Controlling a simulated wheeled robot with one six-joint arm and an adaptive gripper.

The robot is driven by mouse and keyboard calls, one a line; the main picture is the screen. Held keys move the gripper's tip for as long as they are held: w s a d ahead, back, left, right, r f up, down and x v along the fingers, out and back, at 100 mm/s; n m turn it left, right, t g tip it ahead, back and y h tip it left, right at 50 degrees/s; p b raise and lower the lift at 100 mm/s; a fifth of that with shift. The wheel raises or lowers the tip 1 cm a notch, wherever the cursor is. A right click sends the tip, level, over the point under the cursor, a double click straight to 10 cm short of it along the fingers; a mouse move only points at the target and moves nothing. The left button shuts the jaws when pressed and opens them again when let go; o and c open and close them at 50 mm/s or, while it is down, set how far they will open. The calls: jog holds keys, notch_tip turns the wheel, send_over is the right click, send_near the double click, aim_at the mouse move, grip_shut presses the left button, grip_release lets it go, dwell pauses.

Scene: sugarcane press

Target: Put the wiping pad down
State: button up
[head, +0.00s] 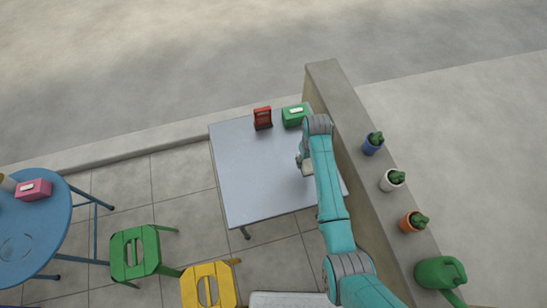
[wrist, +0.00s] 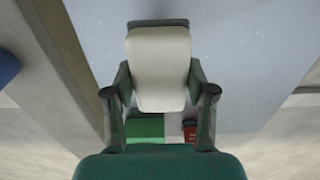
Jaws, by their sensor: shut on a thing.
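The wiping pad (wrist: 160,70) is a cream block with a dark edge at its far end. It sits between the fingers of my gripper (wrist: 160,92) in the wrist view, and the gripper is shut on it. In the head view the pad (head: 308,170) shows as a small pale patch beside my arm, over the right part of the grey table (head: 245,180). The arm hides much of the gripper there. I cannot tell whether the pad touches the tabletop.
A green box (head: 295,115) and a red-and-black item (head: 262,118) stand at the table's back edge. A concrete wall (head: 345,105) with potted cacti (head: 392,180) and a green watering can (head: 440,272) runs along the right. The table's left and middle are clear.

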jog(key=d, duration=0.8)
jog(key=shift+a+f, duration=0.15)
jog(key=shift+f, duration=4.65)
jog(key=o, duration=1)
jog(key=shift+f, duration=0.1)
notch_tip(320, 180, up, 12)
jog(key=shift+r, duration=0.15)
